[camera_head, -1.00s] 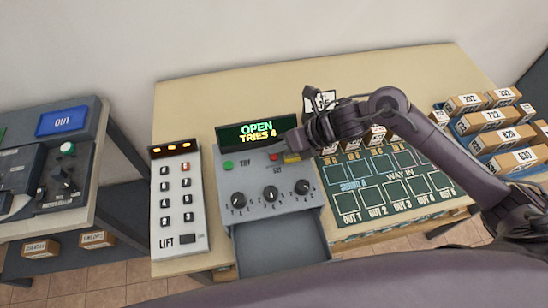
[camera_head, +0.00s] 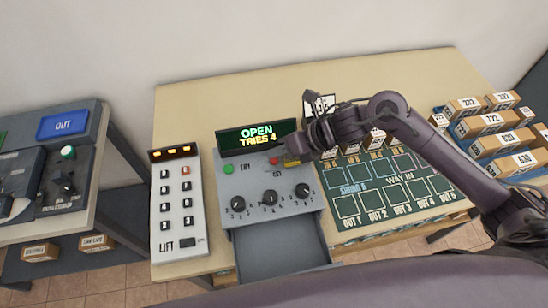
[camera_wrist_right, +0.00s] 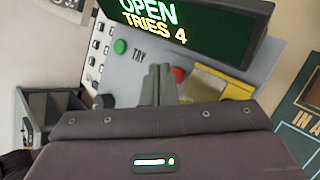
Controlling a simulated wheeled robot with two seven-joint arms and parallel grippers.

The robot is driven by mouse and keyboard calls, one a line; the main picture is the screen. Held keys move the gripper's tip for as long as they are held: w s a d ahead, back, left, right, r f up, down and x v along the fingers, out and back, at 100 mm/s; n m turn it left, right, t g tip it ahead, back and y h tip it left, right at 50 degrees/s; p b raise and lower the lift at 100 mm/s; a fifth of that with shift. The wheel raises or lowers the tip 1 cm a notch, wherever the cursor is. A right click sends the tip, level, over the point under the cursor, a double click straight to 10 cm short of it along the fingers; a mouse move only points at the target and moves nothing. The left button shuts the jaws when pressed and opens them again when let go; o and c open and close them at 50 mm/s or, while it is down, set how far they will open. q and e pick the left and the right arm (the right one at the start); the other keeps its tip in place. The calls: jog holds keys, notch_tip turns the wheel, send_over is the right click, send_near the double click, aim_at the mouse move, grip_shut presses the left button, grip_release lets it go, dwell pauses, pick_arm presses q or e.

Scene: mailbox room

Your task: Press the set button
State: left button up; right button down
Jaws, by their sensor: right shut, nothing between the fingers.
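The grey control box (camera_head: 235,185) carries a red button (camera_head: 273,161) above a small label that looks like SET. A green button (camera_head: 228,169) marked TRY is to its left, and three black knobs are below. The display (camera_head: 257,137) reads OPEN, TRIES 4. My right gripper (camera_head: 279,150) is over the box's upper part, close to the red button. In the right wrist view the shut, empty fingers (camera_wrist_right: 158,72) are just left of the red button (camera_wrist_right: 178,75); I cannot tell whether they touch it. The gripper body hides the lower box there. My left gripper is not in view.
A yellow piece (camera_head: 291,161) is right of the red button. An open, empty drawer (camera_head: 280,250) juts from the box's front. A LIFT keypad (camera_head: 178,212) is at left, a dark green WAY IN board (camera_head: 345,232) at right, and several cartons farther right.

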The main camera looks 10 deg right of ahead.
dwell(0.9)
jog(key=shift+f+b, duration=0.45)
jog(key=shift+b, duration=0.2)
jog(key=shift+f+b, duration=0.45)
jog(key=shift+b, duration=0.1)
dwell(0.5)
jog(key=shift+r, duration=0.1)
jog(key=shift+r+p, duration=0.45)
jog(key=shift+r, duration=0.35)
notch_tip(320, 180, up, 5)
jog(key=p, duration=0.3)
dwell(1.0)
